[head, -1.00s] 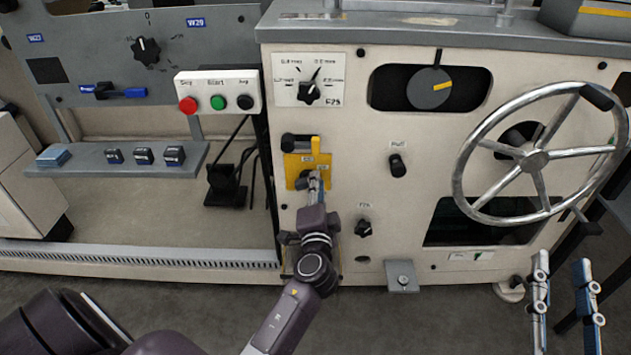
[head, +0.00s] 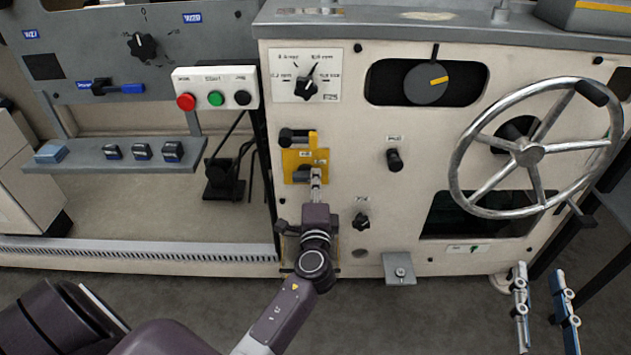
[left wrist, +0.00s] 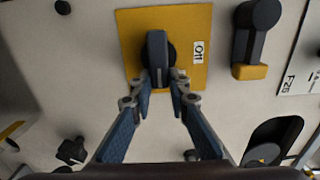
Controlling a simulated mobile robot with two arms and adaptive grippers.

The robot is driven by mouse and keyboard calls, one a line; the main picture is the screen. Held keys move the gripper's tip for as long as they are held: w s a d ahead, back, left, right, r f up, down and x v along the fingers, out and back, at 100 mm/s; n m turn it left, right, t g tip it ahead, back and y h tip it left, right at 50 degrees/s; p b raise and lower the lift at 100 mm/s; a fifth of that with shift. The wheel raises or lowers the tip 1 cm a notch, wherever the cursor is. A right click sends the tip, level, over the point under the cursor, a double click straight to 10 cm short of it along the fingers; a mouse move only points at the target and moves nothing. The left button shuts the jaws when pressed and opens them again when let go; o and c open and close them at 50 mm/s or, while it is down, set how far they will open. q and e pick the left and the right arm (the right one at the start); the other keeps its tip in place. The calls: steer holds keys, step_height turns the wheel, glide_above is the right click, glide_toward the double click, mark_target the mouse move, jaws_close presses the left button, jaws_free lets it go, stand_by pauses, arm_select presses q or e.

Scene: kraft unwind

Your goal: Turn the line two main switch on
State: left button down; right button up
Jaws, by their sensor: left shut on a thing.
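A yellow plate (head: 319,157) on the cream machine front carries a dark rotary switch handle (head: 301,175). In the left wrist view the same plate (left wrist: 132,25) shows the handle (left wrist: 157,48) lengthwise in the picture, with a small label reading what looks like "Off" (left wrist: 197,50) beside it. My left gripper (head: 317,177) is at this handle; in the left wrist view its fingertips (left wrist: 162,77) are shut on the handle's near end, one either side. My right gripper (head: 542,285) is at the lower right, fingers apart and empty, away from the switch.
A black-and-yellow lever (head: 290,137) sits just above the plate. A pointer knob (head: 308,87) is higher and smaller knobs (head: 395,160) are to the right. A large handwheel (head: 530,154) stands further right. A button box (head: 215,90) and another dark knob (head: 143,46) are left.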

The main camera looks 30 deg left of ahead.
arm_select(q)
steer(key=shift+f, duration=0.1)
steer(key=c, duration=1.8)
jaws_free()
steer(key=shift+c, duration=0.2)
steer(key=shift+s+d, duration=0.1)
steer(key=v, duration=1.2)
